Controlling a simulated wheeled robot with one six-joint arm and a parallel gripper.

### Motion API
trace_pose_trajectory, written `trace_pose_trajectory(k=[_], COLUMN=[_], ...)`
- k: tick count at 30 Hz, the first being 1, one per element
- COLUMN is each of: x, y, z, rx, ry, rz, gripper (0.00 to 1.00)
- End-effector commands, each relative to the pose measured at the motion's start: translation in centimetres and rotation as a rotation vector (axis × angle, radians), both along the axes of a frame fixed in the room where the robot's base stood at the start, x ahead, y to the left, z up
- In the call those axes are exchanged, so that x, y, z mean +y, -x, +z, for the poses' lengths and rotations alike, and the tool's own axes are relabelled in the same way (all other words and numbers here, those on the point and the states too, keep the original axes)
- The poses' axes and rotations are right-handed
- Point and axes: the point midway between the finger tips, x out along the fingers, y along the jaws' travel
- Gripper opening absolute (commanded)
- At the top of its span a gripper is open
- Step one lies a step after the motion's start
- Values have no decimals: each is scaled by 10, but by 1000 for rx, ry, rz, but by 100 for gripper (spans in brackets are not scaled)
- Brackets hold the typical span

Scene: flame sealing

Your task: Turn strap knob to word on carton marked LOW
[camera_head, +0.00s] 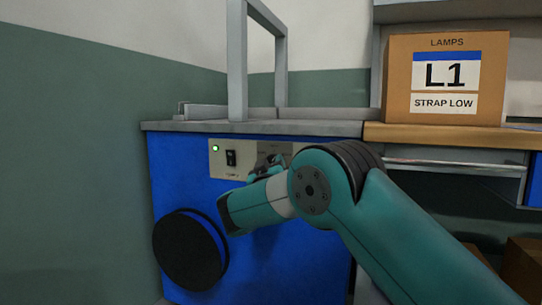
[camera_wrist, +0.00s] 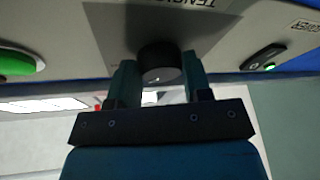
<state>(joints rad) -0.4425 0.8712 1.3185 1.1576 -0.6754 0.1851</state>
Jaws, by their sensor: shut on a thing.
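The strap knob (camera_wrist: 161,62) is a round black knob on a grey panel, under a partly visible label reading "TENSIO…" in the wrist view. My gripper (camera_wrist: 160,75) is shut on the knob, one finger on each side. A small light mark shows near the knob's lower edge; I cannot tell which setting it points to. In the head view my gripper (camera_head: 265,168) is at the machine's panel (camera_head: 232,172), and my arm hides the knob. The carton (camera_head: 396,85) at the upper right reads "LAMPS", "L1" and "STRAP LOW".
The blue machine (camera_head: 180,180) has a grey top, a grey frame arch (camera_head: 237,60) and a black reel (camera_head: 188,250). A rocker switch (camera_head: 231,158) and a lit green lamp (camera_head: 215,148) are left of my gripper. A green button (camera_wrist: 18,63) is near the knob. The carton stands on a wooden bench (camera_head: 450,135).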

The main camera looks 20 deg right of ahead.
Motion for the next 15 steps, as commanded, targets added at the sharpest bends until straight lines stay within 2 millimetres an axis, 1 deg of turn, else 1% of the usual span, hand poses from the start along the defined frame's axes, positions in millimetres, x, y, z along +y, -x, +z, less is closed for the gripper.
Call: trace_pose_trajectory(k=[1, 15], x=[0, -1], y=[1, 2], z=[7, 12], rx=[32, 294], ry=[38, 401], rz=[0, 4], gripper=[21, 21])
